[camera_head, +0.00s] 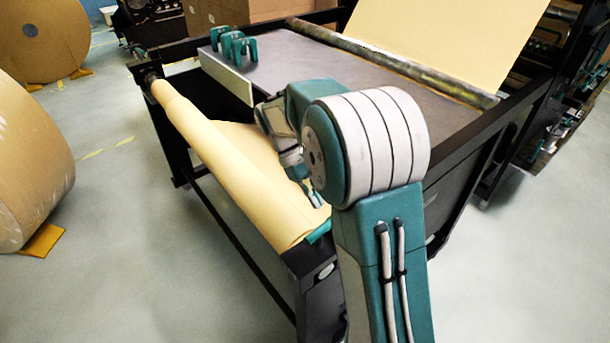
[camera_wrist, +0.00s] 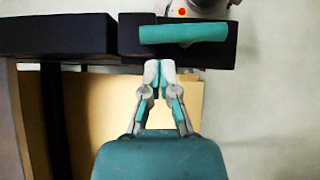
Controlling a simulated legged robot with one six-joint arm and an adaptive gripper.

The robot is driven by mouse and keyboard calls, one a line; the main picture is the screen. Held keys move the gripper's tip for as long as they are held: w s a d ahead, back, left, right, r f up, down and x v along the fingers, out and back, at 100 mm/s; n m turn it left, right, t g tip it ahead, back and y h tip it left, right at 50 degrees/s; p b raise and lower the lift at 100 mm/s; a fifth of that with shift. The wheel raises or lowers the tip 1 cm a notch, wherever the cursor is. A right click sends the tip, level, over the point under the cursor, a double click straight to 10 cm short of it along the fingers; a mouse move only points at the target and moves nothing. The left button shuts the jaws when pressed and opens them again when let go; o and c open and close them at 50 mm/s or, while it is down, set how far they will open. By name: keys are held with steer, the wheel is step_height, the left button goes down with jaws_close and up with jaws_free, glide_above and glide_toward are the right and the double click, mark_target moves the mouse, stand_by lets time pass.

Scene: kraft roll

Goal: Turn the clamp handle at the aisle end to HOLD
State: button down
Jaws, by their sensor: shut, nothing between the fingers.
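The teal clamp handle (camera_wrist: 184,34) is a bar lying crosswise over a black end block (camera_wrist: 135,50) in the wrist view. A teal piece at the near end of the roll, probably the same handle (camera_head: 319,232), shows in the head view, partly hidden by my arm. My gripper (camera_wrist: 159,66) is shut and empty, its fingertips just below the handle's left part in the picture; I cannot tell whether they touch it. In the head view my gripper (camera_head: 312,197) is over the near part of the kraft roll (camera_head: 225,160). No HOLD lettering is readable.
A black frame (camera_head: 320,270) carries the roll and a dark table (camera_head: 300,65) with teal clamps (camera_head: 233,46) at its far edge. Large kraft rolls (camera_head: 30,165) stand on the floor at left. Open floor (camera_head: 130,240) lies between.

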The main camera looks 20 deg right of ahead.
steer(key=v, duration=0.9)
steer(key=shift+f, duration=0.1)
steer(key=s+a+r+m+t+y, duration=0.1)
steer(key=s+m+t, duration=0.1)
steer(key=s+t, duration=0.4)
steer(key=s+a+m+t+y, duration=0.1)
steer(key=s+t, duration=0.5)
steer(key=s, duration=1)
steer(key=shift+a+r+m+t+y, duration=0.3)
steer(key=shift+r+m+t+y, duration=0.15)
steer(key=shift+m, duration=0.35)
